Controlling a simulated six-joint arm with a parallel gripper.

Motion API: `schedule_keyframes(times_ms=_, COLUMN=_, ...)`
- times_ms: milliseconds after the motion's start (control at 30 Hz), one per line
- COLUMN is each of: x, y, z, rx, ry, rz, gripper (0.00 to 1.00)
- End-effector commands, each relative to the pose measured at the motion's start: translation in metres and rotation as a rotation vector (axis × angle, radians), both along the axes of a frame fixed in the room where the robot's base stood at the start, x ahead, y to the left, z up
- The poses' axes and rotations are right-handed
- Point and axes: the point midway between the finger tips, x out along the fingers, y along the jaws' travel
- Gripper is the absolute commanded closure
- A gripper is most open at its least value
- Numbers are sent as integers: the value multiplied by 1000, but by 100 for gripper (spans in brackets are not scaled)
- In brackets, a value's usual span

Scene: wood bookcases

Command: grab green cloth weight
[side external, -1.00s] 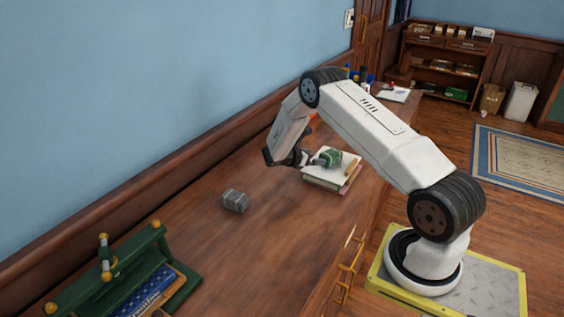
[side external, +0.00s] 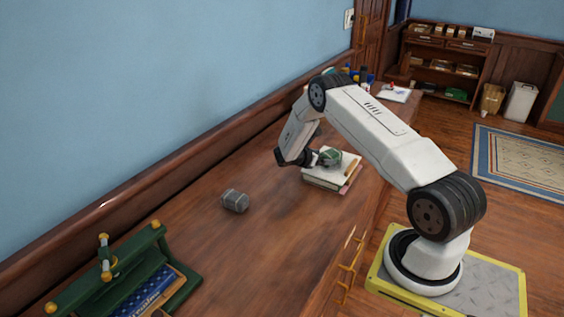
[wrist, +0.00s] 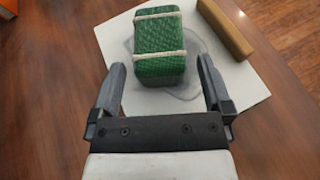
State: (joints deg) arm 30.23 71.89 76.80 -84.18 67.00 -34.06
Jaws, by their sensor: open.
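The green cloth weight (wrist: 158,62) is a woven block with two pale cords around it. It lies on the white top sheet of a stack of books or papers (side external: 322,181) on the wooden desk. In the wrist view my gripper (wrist: 162,88) is open, one finger on each side. The near end of the weight lies between the fingertips, with a gap on both sides. The fingers do not appear to touch it.
A tan wooden bar (wrist: 226,28) lies on the same sheet, right of the weight. A grey corded block (side external: 235,201) sits apart on the desk. The desk between is clear.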

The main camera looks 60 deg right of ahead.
Motion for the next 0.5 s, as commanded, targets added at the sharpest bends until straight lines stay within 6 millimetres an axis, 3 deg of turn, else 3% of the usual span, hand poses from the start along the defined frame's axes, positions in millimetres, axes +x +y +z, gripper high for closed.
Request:
schedule_keyframes(times_ms=233, x=-10, y=-23, z=-11, rx=0, ry=0, rz=-1, gripper=0)
schedule_keyframes(times_ms=500, x=-11, y=-27, z=-12, rx=0, ry=0, rz=1, gripper=0)
